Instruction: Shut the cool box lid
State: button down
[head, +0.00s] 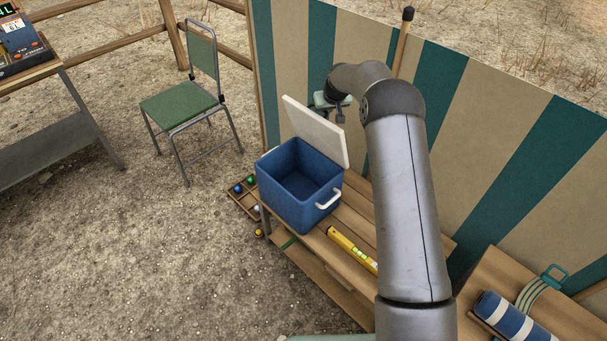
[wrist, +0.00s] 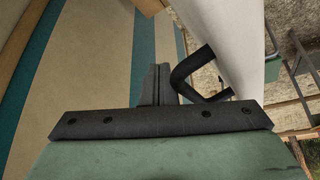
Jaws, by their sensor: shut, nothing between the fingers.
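The blue cool box (head: 291,205) stands on a wooden bench, open at the top and empty inside as far as I see. Its white lid (head: 316,131) stands raised at the hinge side, leaning slightly back. My gripper (head: 340,117) is behind the lid, close to its upper outer face. In the wrist view the fingers (wrist: 157,82) are shut and empty, beside the lid (wrist: 238,45) and a black bent handle (wrist: 188,72) on it. I cannot tell whether the fingers touch the lid or handle.
A striped canvas wall (head: 470,110) rises close behind my arm. A yellow spirit level (head: 352,250) lies on the bench in front of the box. A box of coloured balls (head: 243,201) is low at the left. A green folding chair (head: 182,106) stands farther left.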

aim_at(315, 117)
jog(key=shift+s+a+b, duration=0.95)
jog(key=shift+s+a, duration=1.05)
jog(key=shift+a, duration=0.05)
notch_tip(315, 117, up, 9)
jog(key=p, duration=0.4)
jog(key=shift+w+d, duration=0.35)
jog(key=shift+d, duration=0.05)
dwell(0.6)
